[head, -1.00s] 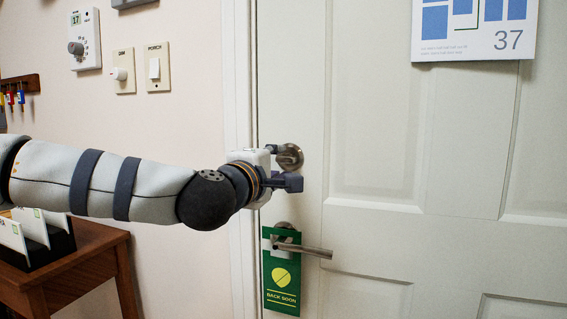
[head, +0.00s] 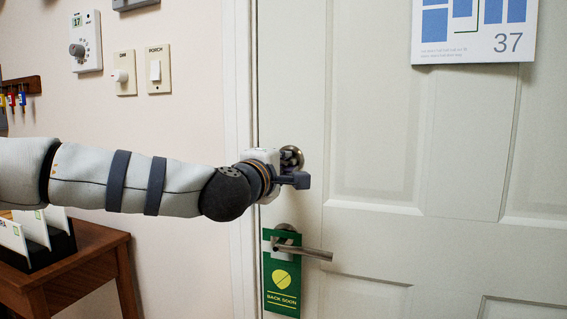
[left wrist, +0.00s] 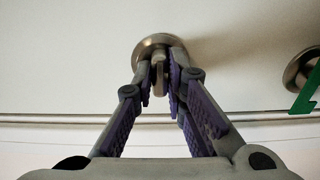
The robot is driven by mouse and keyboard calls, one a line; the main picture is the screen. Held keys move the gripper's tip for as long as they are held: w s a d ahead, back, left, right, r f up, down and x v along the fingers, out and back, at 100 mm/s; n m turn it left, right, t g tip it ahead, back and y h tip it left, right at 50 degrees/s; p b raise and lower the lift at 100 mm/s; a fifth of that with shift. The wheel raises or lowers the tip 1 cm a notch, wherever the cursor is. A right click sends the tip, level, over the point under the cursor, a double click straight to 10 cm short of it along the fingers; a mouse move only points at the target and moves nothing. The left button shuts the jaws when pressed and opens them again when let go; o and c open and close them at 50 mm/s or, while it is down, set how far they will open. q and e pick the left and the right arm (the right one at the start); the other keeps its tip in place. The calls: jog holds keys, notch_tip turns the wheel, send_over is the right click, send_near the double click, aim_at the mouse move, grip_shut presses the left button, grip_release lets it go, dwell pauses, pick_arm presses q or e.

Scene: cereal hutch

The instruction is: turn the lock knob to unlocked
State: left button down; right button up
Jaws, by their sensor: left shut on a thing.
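The lock knob (left wrist: 159,76) is a small metal thumb-turn on a round metal plate (left wrist: 158,44) on the white door (head: 375,110). In the head view the plate (head: 291,158) shows above the door lever, and my gripper hides most of the knob. My left gripper (left wrist: 160,72) is at the knob, with its purple-padded fingers on both sides of it, shut on it. In the head view my left gripper (head: 296,179) reaches the lock from the left. My right gripper is not in view.
Below the lock is a metal door lever (head: 305,250) with a green hanging sign (head: 282,280). A calendar-like sheet (head: 475,30) is on the door. Switches (head: 157,70) and a dial panel (head: 86,42) are on the left wall. A wooden table (head: 75,275) stands at lower left.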

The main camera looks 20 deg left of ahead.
pick_arm(q)
jog(key=shift+r+m+p, duration=0.2)
jog(key=shift+m+p, duration=4.65)
jog(key=shift+m, duration=3.95)
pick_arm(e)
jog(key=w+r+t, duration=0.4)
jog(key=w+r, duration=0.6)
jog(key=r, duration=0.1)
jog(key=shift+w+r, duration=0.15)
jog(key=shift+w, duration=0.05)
pick_arm(q)
jog(key=shift+f, duration=0.1)
jog(key=c, duration=1.6)
grip_release()
jog(key=shift+f, duration=0.1)
